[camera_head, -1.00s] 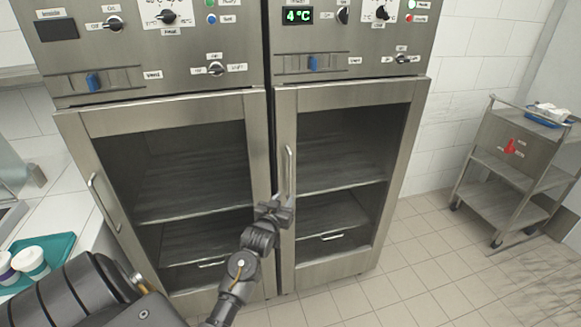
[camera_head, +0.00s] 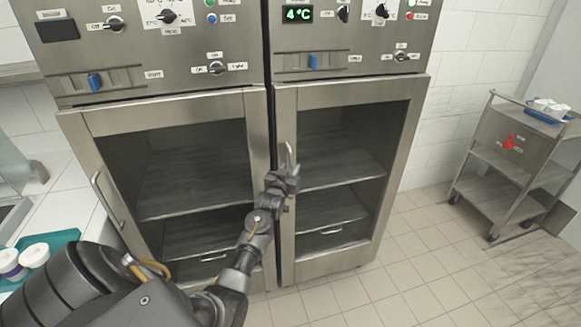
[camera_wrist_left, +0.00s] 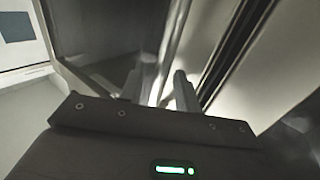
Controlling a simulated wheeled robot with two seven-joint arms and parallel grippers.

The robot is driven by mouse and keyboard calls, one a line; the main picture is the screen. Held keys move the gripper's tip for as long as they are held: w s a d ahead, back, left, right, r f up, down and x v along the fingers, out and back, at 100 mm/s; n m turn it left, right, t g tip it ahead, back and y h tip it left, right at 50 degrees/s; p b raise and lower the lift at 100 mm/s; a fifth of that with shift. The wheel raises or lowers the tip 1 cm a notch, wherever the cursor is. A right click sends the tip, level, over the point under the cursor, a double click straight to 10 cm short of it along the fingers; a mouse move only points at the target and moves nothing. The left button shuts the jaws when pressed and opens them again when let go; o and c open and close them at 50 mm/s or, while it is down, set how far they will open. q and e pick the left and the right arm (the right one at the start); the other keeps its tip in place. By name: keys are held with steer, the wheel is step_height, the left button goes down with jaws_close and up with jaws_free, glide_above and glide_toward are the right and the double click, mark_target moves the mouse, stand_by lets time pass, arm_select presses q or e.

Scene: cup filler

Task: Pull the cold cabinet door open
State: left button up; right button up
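The cold cabinet is the right one, with a green 4 °C display (camera_head: 298,14). Its glass door (camera_head: 400,150) looks shut in its steel frame. The vertical bar handle (camera_head: 289,152) is on the door's left edge, its lower part hidden behind my gripper. My left gripper (camera_head: 286,172) is at the handle, below its top end. In the left wrist view, the two fingers of my left gripper (camera_wrist_left: 158,90) are apart, with the handle bar (camera_wrist_left: 172,50) running between them. I cannot tell whether they touch it. My right gripper is not in view.
A similar cabinet with a glass door (camera_head: 190,165) stands close on the left. A teal tray (camera_head: 62,240) with white-lidded cups is at the lower left. A steel trolley (camera_head: 500,160) stands at the right by the wall. The tiled floor (camera_head: 440,270) before the cold cabinet is clear.

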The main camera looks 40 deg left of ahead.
arm_select(q)
steer(key=shift+w+a, duration=0.15)
steer(key=shift+w, duration=0.25)
jaws_close()
